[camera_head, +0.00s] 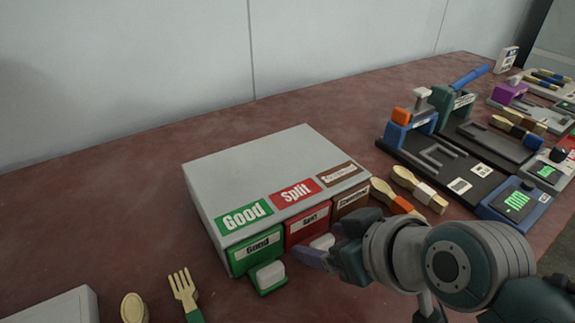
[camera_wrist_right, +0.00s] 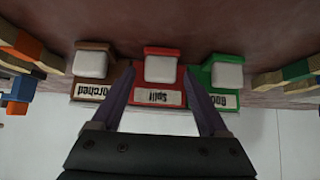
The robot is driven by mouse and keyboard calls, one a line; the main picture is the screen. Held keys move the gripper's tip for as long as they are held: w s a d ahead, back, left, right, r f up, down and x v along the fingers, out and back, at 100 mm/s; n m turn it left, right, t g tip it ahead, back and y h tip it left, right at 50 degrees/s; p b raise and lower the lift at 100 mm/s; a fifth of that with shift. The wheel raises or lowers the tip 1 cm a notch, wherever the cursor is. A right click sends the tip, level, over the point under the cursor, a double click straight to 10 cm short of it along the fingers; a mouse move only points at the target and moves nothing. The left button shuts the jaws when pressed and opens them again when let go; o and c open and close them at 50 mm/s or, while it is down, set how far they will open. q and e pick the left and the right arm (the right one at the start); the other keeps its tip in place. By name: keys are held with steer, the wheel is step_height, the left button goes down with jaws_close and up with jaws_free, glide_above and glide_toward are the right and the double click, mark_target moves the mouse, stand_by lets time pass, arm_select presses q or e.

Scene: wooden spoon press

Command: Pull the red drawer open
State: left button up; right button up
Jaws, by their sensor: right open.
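The red drawer (camera_head: 306,228), labelled "Split", is the middle of three drawers in a grey box (camera_head: 265,165). Its front is about level with its neighbours, so it looks closed. Its pale block handle on a red tab (camera_wrist_right: 160,67) shows in the right wrist view, which is upside down. My right gripper (camera_head: 318,248) is in front of the red drawer and open. In the wrist view its two purple fingers stand either side of the red drawer's front and handle; contact cannot be told. In the head view the gripper partly hides the handle. My left gripper is not in view.
The green "Good" drawer (camera_head: 257,250) and brown "Scorched" drawer (camera_head: 351,200) flank the red one closely. A wooden fork (camera_head: 183,287) lies at front left.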

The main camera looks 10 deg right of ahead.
steer(key=shift+w+a+f, duration=0.1)
steer(key=shift+w+f, duration=0.25)
steer(key=shift+c, duration=0.2)
jaws_close()
stand_by(1.0)
